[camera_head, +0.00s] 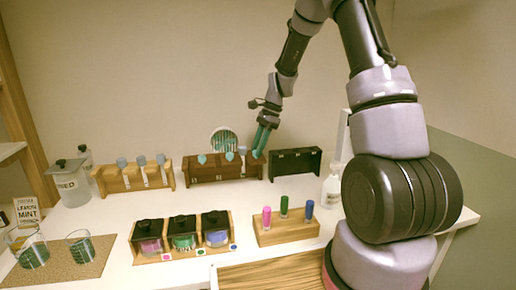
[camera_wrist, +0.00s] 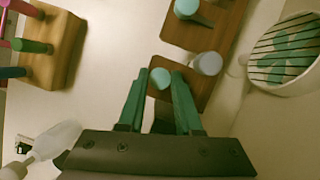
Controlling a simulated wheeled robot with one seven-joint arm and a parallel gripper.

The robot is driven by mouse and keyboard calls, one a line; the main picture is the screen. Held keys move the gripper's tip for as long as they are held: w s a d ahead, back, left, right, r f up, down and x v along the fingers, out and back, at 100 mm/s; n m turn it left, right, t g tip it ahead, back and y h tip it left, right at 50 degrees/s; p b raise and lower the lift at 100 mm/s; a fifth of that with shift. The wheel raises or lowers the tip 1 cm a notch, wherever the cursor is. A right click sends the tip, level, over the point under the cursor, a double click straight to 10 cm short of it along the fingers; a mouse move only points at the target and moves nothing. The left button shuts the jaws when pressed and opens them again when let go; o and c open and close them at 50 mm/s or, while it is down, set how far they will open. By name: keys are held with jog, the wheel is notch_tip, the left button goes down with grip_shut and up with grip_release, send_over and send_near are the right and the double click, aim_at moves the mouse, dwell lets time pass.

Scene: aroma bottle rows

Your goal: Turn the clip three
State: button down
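A dark brown rack (camera_head: 225,176) stands at the back middle, with teal clip-like pieces and a grey one (camera_head: 242,150) along its top. My gripper (camera_head: 262,142) points down at the rack's right end, by the rightmost teal piece (camera_head: 257,154). In the wrist view, the green fingers of my gripper (camera_wrist: 159,80) are apart, with a round teal head (camera_wrist: 160,78) between their tips. I cannot tell whether the fingers touch it. The grey head (camera_wrist: 207,63) and another teal head (camera_wrist: 187,8) lie beyond. Nothing marks which clip is number three.
A light wood rack (camera_head: 135,184) stands left, and an empty black rack (camera_head: 295,164) right. A peg block (camera_head: 287,231), a jar rack (camera_head: 182,250) and a wooden board (camera_head: 270,276) are in front. A round slatted dish (camera_head: 223,140) is behind the brown rack.

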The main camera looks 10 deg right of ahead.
jog(key=n, duration=0.2)
jog(key=n+g, duration=0.1)
jog(key=n, duration=0.1)
jog(key=shift+w+a+n+g+h, duration=0.1)
jog(key=shift+w+n+g+h, duration=0.05)
jog(key=shift+n+g+h, duration=0.2)
jog(key=n+h, duration=0.1)
jog(key=n, duration=0.1)
jog(key=n+g, duration=0.1)
jog(key=n, duration=0.1)
jog(key=shift+w+a+n+h, duration=0.1)
jog(key=shift+n+h, duration=0.25)
jog(key=n, duration=0.2)
jog(key=n+h, duration=0.1)
jog(key=n, duration=0.1)
jog(key=shift+a+g+h, duration=0.1)
jog(key=shift+g+h, duration=0.15)
jog(key=shift+h, duration=0.05)
jog(key=shift+n+h, duration=0.7)
jog(key=shift+n, duration=1.5)
jog(key=c, duration=0.6)
grip_release()
